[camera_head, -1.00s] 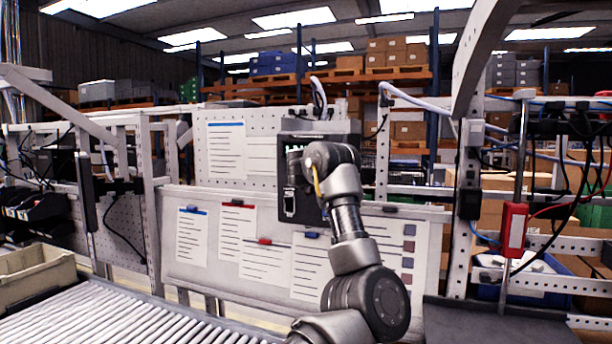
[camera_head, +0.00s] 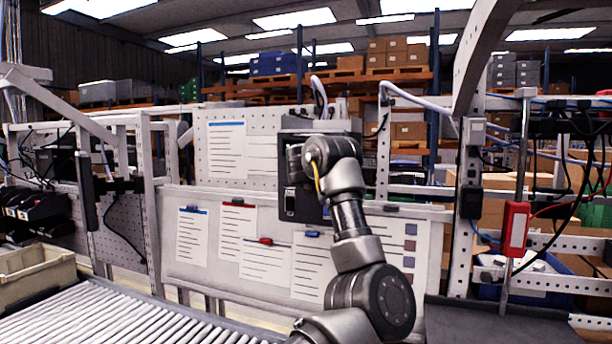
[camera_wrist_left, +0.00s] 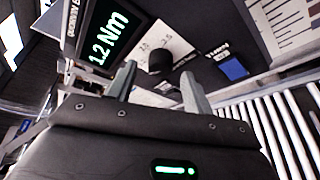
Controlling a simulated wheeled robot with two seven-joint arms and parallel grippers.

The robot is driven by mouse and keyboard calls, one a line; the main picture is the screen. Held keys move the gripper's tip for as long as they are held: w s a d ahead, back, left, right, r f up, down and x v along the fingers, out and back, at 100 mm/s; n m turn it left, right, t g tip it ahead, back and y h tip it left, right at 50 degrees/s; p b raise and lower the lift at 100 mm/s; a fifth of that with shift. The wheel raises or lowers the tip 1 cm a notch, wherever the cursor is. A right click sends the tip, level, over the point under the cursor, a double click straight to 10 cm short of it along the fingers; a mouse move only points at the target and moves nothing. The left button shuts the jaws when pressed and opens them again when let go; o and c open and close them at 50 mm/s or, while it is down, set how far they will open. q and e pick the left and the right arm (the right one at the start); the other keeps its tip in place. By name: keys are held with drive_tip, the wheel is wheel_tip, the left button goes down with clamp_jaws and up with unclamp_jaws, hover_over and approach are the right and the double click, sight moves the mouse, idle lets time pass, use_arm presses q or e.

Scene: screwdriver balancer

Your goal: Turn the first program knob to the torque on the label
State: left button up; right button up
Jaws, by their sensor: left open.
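The dark controller box (camera_head: 300,205) hangs on the grey panel, partly hidden behind my left arm. In the left wrist view its screen (camera_wrist_left: 107,40) reads 1.2 Nm in green. A black round knob (camera_wrist_left: 160,63) sits on a white dial plate (camera_wrist_left: 168,42) with small printed numbers. My left gripper (camera_wrist_left: 158,75) is open, with one finger on each side of the knob in the picture. I cannot tell whether the fingers touch it. In the head view the fingers are not clear. My right gripper is not in view.
White sheets with printed lines (camera_head: 238,232) hang on the panel; their text is unreadable. A small blue square (camera_wrist_left: 233,68) is right of the knob. A roller conveyor (camera_head: 120,318) lies at lower left with a beige bin (camera_head: 40,275). A red device (camera_head: 515,230) hangs at right.

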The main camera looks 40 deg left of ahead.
use_arm(q)
drive_tip(key=b+v, duration=0.4)
drive_tip(key=v, duration=0.5)
drive_tip(key=shift+d, duration=0.2)
drive_tip(key=shift+s, duration=0.2)
